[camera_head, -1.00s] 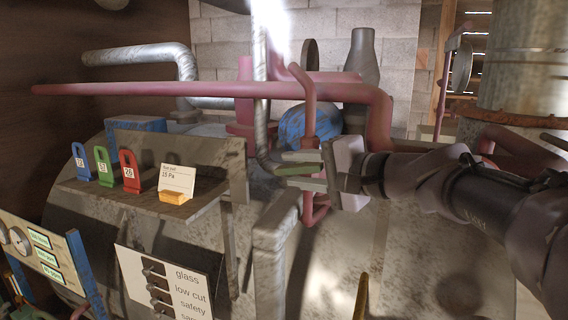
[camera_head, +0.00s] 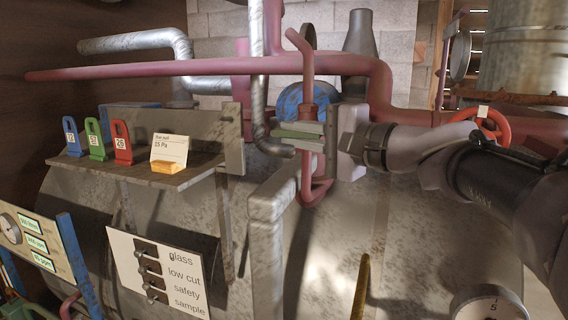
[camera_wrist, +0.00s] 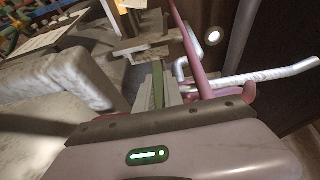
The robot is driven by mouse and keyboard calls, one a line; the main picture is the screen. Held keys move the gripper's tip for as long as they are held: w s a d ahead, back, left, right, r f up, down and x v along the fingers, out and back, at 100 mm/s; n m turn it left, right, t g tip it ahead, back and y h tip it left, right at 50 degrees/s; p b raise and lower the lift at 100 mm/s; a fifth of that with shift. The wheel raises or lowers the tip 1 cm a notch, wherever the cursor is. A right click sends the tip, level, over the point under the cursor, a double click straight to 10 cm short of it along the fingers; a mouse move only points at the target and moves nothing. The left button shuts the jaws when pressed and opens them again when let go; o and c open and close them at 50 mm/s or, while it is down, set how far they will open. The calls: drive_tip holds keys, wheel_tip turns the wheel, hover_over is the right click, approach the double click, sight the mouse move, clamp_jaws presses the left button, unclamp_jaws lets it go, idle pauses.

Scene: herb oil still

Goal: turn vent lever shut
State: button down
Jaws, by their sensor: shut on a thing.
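The vent lever appears to be a short green bar (camera_head: 286,133), beside an upright pink pipe with a bent top. My gripper (camera_head: 300,137) is shut on it, with grey fingers above and below the bar. In the wrist view the green bar (camera_wrist: 157,82) stands between the two fingers of my gripper (camera_wrist: 160,95). The bar's far end and its pivot are hidden by the fingers and pipes, so its exact angle is hard to tell.
A long pink pipe (camera_head: 190,68) runs behind my gripper. A grey post (camera_head: 268,215) stands just below it. Left is a shelf (camera_head: 200,180) with coloured tags and a card (camera_head: 168,150). A red handwheel (camera_head: 504,128) is at right, a round gauge (camera_head: 488,306) at lower right.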

drive_tip(key=shift+f+t+y+b, duration=0.25)
drive_tip(key=shift+t+y+b, duration=0.05)
drive_tip(key=shift+b, duration=0.6)
drive_tip(key=shift+r, duration=0.25)
drive_tip(key=c, duration=1.5)
unclamp_jaws()
drive_tip(key=shift+o, duration=0.2)
drive_tip(key=b+v, duration=0.3)
drive_tip(key=v, duration=1.4)
drive_tip(key=shift+b, duration=0.4)
drive_tip(key=shift+s+d, duration=0.15)
